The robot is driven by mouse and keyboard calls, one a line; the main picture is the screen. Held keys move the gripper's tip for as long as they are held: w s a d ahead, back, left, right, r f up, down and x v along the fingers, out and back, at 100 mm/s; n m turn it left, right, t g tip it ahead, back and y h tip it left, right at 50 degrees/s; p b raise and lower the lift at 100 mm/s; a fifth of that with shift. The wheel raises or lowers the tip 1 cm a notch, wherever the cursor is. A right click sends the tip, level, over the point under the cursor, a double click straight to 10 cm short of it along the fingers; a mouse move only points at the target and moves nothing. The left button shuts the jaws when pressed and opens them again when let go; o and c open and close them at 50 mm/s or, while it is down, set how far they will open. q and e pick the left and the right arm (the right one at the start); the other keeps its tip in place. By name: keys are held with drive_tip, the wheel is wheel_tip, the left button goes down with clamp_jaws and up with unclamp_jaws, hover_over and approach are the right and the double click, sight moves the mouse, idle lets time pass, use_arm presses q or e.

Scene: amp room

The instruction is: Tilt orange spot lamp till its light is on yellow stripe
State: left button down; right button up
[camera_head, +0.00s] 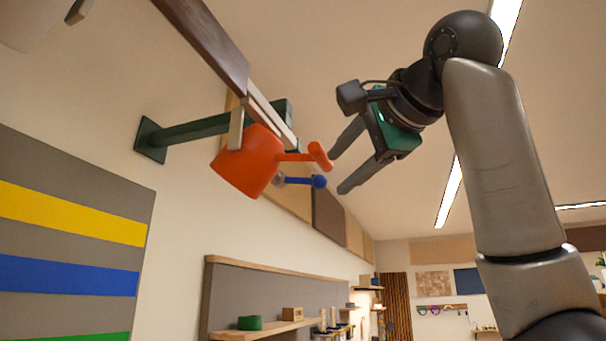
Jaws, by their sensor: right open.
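The orange spot lamp (245,162) hangs below a rail near the left wall, its wide end toward the lower left. An orange handle with a crossbar knob (319,156) sticks out from it to the right. The yellow stripe (72,212) runs across the grey panel at the left. I cannot make out the lamp's light on the panel. My right gripper (337,173) is open and empty. Its fingertips are just right of the orange knob, and I see no grip on it. My left gripper is not in view.
A blue knob (319,181) on a short rod shows just below the orange handle. A dark green wall bracket (190,131) and the wooden rail (208,40) are close to the lamp. The panel (70,172) also has blue and green stripes. Shelves stand lower down.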

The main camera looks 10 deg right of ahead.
sight(269, 163)
drive_tip(key=s+r+m, duration=0.1)
drive_tip(key=s+r, duration=0.4)
drive_tip(key=s, duration=0.1)
drive_tip(key=p+x, duration=0.6)
drive_tip(key=x, duration=0.9)
drive_tip(key=shift+w+r+t, duration=0.3)
drive_tip(key=shift+w+r, duration=0.05)
drive_tip(key=shift+w, duration=0.05)
drive_tip(key=shift+d, duration=0.1)
clamp_jaws()
